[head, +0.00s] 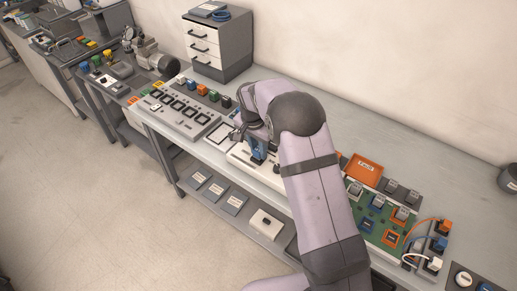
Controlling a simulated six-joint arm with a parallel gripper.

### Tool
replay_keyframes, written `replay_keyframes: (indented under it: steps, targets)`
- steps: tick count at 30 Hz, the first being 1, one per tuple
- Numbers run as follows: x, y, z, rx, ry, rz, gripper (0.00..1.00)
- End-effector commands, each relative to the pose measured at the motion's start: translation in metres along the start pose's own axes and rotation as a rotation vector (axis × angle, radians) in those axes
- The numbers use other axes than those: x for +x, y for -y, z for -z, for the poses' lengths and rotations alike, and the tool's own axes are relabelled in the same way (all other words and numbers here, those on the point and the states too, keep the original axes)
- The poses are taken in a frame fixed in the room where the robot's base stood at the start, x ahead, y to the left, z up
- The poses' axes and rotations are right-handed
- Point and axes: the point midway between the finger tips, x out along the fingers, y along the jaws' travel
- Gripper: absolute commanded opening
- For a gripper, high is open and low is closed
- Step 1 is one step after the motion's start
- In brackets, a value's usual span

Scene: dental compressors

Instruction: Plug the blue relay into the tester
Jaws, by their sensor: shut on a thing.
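My gripper (255,143) is over the middle of the bench, partly hidden by my own arm. The relay is low over a white unit (241,155), which may be the tester. My arm covers much of that unit. I cannot tell whether the relay touches it or sits in a socket.
Left of the gripper is a grey panel (176,115) with dark windows and a row of coloured blocks behind it. A grey drawer cabinet (218,45) stands at the back. Right of my arm are an orange box (363,170) and a green board (378,224) with wired modules.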

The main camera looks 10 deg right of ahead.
Motion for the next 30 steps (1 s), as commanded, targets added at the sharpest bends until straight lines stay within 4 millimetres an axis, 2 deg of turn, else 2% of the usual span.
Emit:
replay_keyframes:
  steps: [28,29,30]
  targets:
    - [0.009,0.000,-0.002,0.000,0.002,-0.001,0.01]
    - [0.010,-0.001,-0.002,0.000,0.002,-0.002,0.25]
    - [0.010,-0.001,-0.002,0.000,0.002,-0.002,0.35]
